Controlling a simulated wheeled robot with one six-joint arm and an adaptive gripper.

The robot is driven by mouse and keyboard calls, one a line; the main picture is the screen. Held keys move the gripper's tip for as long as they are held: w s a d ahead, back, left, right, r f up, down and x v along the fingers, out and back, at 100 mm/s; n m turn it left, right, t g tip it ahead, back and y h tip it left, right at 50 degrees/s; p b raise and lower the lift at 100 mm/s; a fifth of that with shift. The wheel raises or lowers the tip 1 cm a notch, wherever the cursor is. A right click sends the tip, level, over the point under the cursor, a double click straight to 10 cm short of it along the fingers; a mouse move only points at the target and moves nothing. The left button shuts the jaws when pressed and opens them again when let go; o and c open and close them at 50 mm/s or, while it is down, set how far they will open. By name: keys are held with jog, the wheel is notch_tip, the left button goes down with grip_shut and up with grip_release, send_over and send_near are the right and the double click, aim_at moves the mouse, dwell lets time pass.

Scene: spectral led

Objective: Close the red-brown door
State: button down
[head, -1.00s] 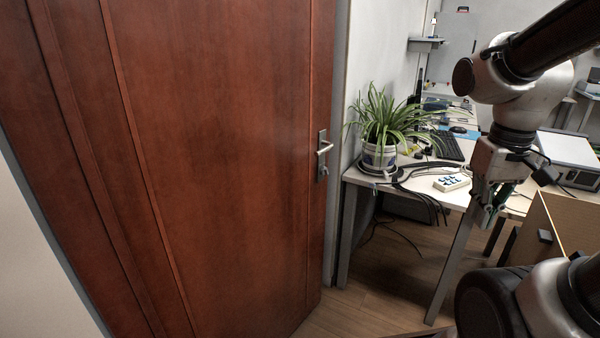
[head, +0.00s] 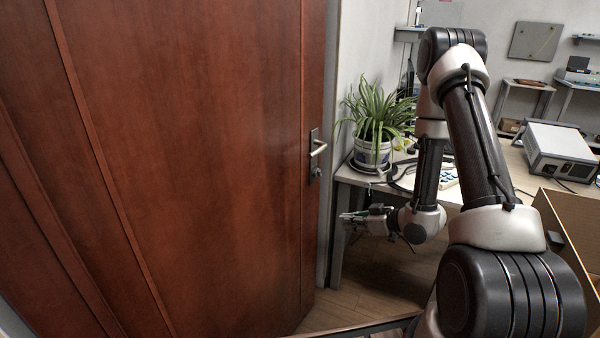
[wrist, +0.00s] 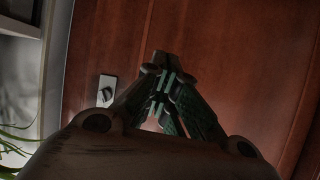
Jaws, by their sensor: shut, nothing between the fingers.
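The red-brown door (head: 200,150) fills the left and middle of the head view and most of the wrist view (wrist: 230,50). Its metal lever handle and plate (head: 315,152) sit near its right edge. My gripper (head: 348,222) is to the right of the door edge, below handle height, pointing left toward the door. In the wrist view my gripper (wrist: 162,80) is shut with nothing between its fingers, and the door panel lies beyond the tips. Part of the handle plate (wrist: 107,90) shows left of the fingers. I cannot tell whether the fingertips touch the door.
A desk (head: 345,176) with a potted plant (head: 375,130) stands just right of the door, close to my arm. A grey instrument box (head: 560,150) sits on the desk farther right. An open cardboard-coloured box (head: 570,225) is at the right. Some floor (head: 365,290) is clear below the gripper.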

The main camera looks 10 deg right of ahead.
aim_at(296, 172)
notch_tip(296, 172, up, 11)
jog(key=w+a+t+y, duration=0.2)
jog(key=w+t+y, duration=0.1)
jog(key=t+y, duration=0.1)
jog(key=shift+n, duration=0.4)
jog(key=x, duration=1.4)
jog(key=shift+a+f, duration=0.1)
jog(key=shift+f, duration=0.3)
jog(key=w+a+n+g+y, duration=0.1)
jog(key=w+a+g, duration=0.1)
jog(key=w+a, duration=0.4)
jog(key=shift+w+a+n+y, duration=0.3)
jog(key=shift+a+n, duration=0.1)
jog(key=shift+a, duration=0.1)
jog(key=shift+s, duration=0.1)
